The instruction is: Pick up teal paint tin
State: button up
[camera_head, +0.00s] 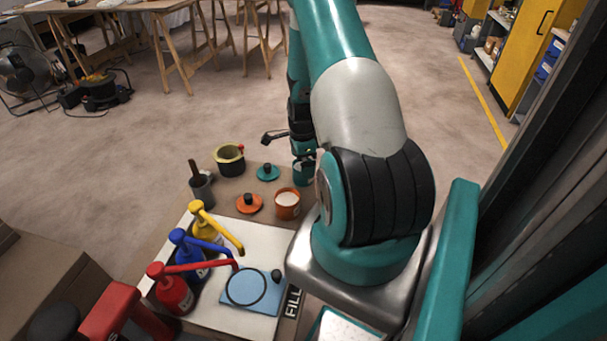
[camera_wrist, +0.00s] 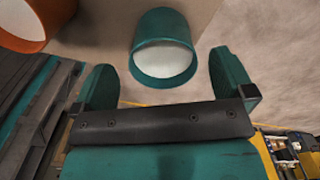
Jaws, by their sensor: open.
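The teal paint tin (camera_wrist: 163,48) shows in the wrist view just beyond and between my two jaws. It is an open cylinder with a pale inside. My gripper (camera_wrist: 170,82) is open, with one teal finger on each side, and the tin is not clasped. In the head view the teal tin (camera_head: 304,172) is at the table's back edge, right under my wrist, and partly hidden by my arm. My fingers are hard to make out there.
An orange tin (camera_head: 287,204) with pale contents stands close to the teal tin. A teal lid (camera_head: 267,172), an orange lid (camera_head: 249,204), a yellow-rimmed pot (camera_head: 229,160) and a grey cup (camera_head: 201,187) are to the left. Yellow (camera_head: 206,228), blue (camera_head: 188,255) and red (camera_head: 172,290) pump bottles stand nearer.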

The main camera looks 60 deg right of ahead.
notch_tip(320, 180, down, 5)
jog(key=shift+w+d+f, duration=0.1)
jog(key=shift+d, duration=0.05)
jog(key=c, duration=1.1)
